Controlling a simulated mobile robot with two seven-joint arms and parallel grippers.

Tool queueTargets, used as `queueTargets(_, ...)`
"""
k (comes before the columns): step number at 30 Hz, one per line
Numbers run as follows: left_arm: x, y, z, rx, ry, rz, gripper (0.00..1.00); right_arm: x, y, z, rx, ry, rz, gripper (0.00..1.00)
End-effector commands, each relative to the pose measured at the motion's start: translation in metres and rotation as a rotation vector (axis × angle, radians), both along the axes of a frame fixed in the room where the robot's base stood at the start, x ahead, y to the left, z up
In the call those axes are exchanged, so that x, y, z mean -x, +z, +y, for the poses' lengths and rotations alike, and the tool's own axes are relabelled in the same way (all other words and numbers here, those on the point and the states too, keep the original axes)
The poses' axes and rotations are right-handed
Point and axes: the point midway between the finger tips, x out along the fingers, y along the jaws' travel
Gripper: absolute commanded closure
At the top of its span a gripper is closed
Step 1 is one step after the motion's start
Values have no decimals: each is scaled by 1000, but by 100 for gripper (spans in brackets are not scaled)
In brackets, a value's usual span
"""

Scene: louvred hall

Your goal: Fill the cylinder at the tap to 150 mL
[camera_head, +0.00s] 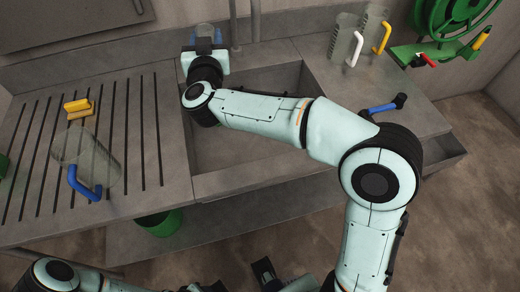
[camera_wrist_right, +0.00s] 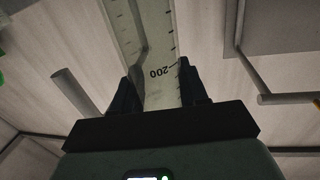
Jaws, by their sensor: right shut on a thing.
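My right gripper (camera_head: 205,65) is at the back left corner of the sink, partly hidden by its own wrist. It is shut on a clear graduated cylinder (camera_head: 207,36). In the right wrist view the cylinder (camera_wrist_right: 150,45) stands between the two fingers (camera_wrist_right: 158,92), with black graduation lines and the number 200 near them. I cannot make out a water level in it. Two grey vertical pipes (camera_head: 234,20) rise behind the sink, just right of the cylinder. I cannot identify the tap's outlet. My left arm shows only in part at the bottom edge; its fingertips are not clear.
The sink basin (camera_head: 285,82) lies under my right forearm. A clear jug with a blue handle (camera_head: 84,184) and a yellow object (camera_head: 77,108) are on the slatted drainboard (camera_head: 150,200). Jugs with white (camera_head: 355,48) and yellow handles (camera_head: 382,38), and a blue lever (camera_head: 383,108), are right.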

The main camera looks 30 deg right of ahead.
Motion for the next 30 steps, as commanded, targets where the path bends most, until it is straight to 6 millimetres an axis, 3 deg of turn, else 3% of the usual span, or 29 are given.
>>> queueTargets(1, -1, -24, 1, -4, 4, -10, 57, 1, -29, -22, 3, -77, 2, 100)
queueTargets(3, -3, -39, 2, -7, 7, -21, 57, 3, -48, -49, 9, -172, 2, 100)
queueTargets(7, -7, -62, 3, -12, 13, -34, 57, 10, -77, -87, 18, -315, 2, 100)
queueTargets(12, -12, -80, 4, -16, 17, -48, 57, 18, -99, -117, 29, -435, 3, 100)
queueTargets(18, -16, -89, 5, -20, 21, -57, 57, 22, -112, -129, 34, -486, 5, 100)
queueTargets(27, -39, -108, 16, -50, 47, -119, 57, 22, -156, -129, 35, -489, 7, 100)
queueTargets(30, -41, -108, 18, -53, 49, -126, 57, 22, -159, -129, 34, -488, 5, 100)
